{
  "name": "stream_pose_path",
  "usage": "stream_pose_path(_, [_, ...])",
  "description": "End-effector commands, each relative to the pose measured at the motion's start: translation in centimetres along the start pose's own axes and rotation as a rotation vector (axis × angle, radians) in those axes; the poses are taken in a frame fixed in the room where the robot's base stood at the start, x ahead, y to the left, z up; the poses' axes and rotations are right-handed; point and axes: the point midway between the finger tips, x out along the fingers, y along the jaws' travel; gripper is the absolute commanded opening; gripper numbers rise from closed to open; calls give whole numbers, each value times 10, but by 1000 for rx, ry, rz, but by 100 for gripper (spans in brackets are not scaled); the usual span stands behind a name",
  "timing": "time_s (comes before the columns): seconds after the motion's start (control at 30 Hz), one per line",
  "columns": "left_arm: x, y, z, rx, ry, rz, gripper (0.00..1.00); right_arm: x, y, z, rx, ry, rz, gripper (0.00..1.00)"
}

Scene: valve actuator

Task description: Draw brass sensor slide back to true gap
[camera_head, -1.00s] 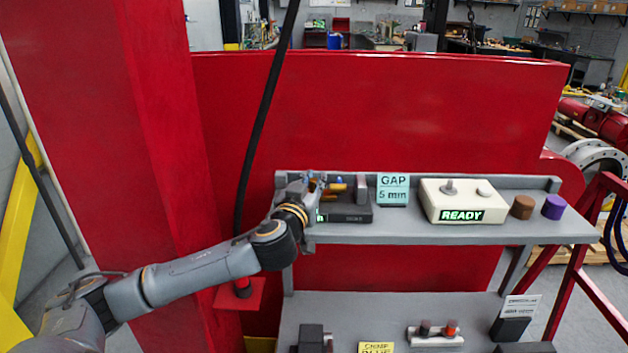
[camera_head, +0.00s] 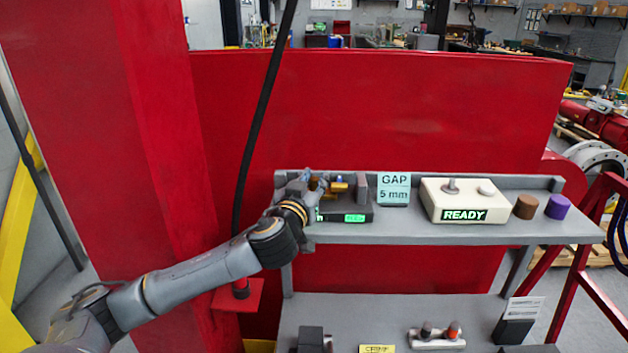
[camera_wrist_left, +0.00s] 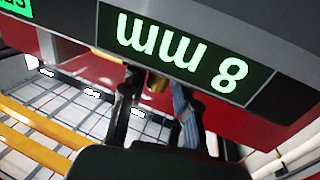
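The brass sensor slide (camera_head: 338,187) sits on top of a dark sensor block (camera_head: 333,216) on the upper shelf. My left gripper (camera_head: 313,184) is at the block's left end, beside the brass. In the left wrist view its fingers (camera_wrist_left: 160,95) stand apart with a small brass part (camera_wrist_left: 157,83) between them; their tips are partly hidden by the block. Whether they press on the brass cannot be told. The block's display (camera_wrist_left: 185,50) reads 8 mm, upside down there. A green indicator (camera_head: 355,217) is lit on its front. My right gripper is not in view.
A card (camera_head: 394,188) reads GAP 5 mm. Right of it stand a cream box (camera_head: 463,201) showing READY, a brown cap (camera_head: 525,206) and a purple cap (camera_head: 557,206). A black cable (camera_head: 259,120) hangs left of the shelf (camera_head: 420,231). A lower shelf holds small parts.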

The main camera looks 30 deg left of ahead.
Motion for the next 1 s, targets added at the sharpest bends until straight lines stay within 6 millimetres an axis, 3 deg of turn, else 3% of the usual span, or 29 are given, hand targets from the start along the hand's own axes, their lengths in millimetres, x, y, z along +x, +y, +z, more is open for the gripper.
stream_pose_path(0.27, [-9,1,0,0,0,3,29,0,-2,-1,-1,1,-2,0])
stream_pose_path(0.7, [-89,0,2,-1,-4,2,29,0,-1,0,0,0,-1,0])
stream_pose_path(1.0, [-117,-1,1,0,-1,0,29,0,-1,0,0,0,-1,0])
